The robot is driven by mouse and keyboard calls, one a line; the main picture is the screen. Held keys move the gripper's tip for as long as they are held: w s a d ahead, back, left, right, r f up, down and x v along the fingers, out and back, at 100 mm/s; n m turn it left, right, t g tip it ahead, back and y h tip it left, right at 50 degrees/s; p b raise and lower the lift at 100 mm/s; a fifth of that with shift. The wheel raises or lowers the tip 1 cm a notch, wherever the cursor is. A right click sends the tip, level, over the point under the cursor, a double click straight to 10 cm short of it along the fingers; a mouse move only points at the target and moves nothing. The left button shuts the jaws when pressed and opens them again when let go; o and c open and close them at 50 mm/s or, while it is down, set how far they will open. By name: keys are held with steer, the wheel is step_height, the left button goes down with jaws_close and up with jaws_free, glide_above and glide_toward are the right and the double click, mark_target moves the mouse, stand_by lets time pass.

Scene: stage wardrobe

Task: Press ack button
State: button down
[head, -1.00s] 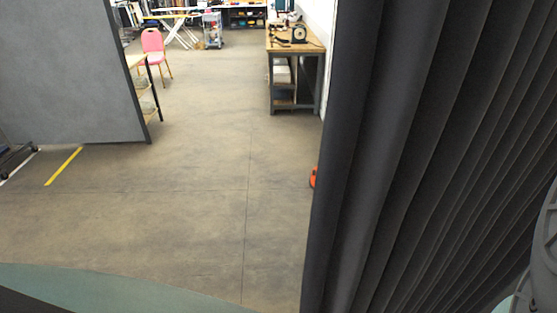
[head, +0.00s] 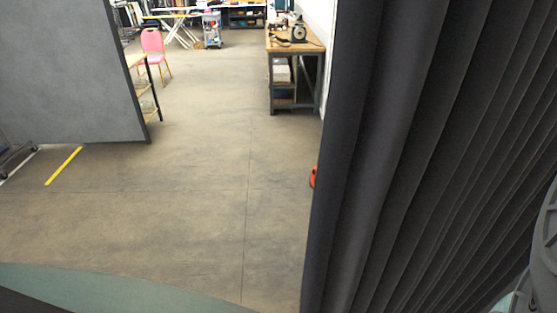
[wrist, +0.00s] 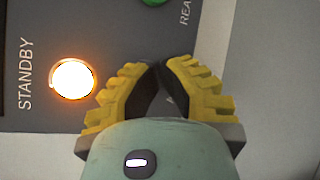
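In the wrist view a dark grey control panel (wrist: 45,115) fills the left and middle. A glowing white-orange round button (wrist: 72,79) sits by the label "STANDBY". Part of a green button (wrist: 154,2) shows at the top edge, by a cut-off label starting "REA". My gripper (wrist: 158,66) is in front of the panel, its yellow fingers together at the tips with nothing between them. A letter that looks like "A" shows between the fingers. The rest of that label and any button by it are hidden. The head view shows neither panel nor gripper.
In the head view, a dark pleated curtain (head: 400,150) covers the right side. A grey partition (head: 65,70) stands at left. A wooden workbench (head: 290,44) and a pink chair (head: 153,42) stand farther back. Open floor (head: 200,180) lies between.

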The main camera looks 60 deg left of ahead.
steer(key=shift+a, duration=0.1)
steer(key=shift+s+a, duration=0.4)
steer(key=shift+s, duration=0.3)
steer(key=shift+s+p, duration=0.1)
steer(key=shift+p, duration=0.2)
steer(key=s+a, duration=0.1)
steer(key=s, duration=0.1)
steer(key=s+a+p, duration=0.1)
steer(key=s, duration=0.1)
steer(key=shift+a, duration=0.3)
stand_by(0.4)
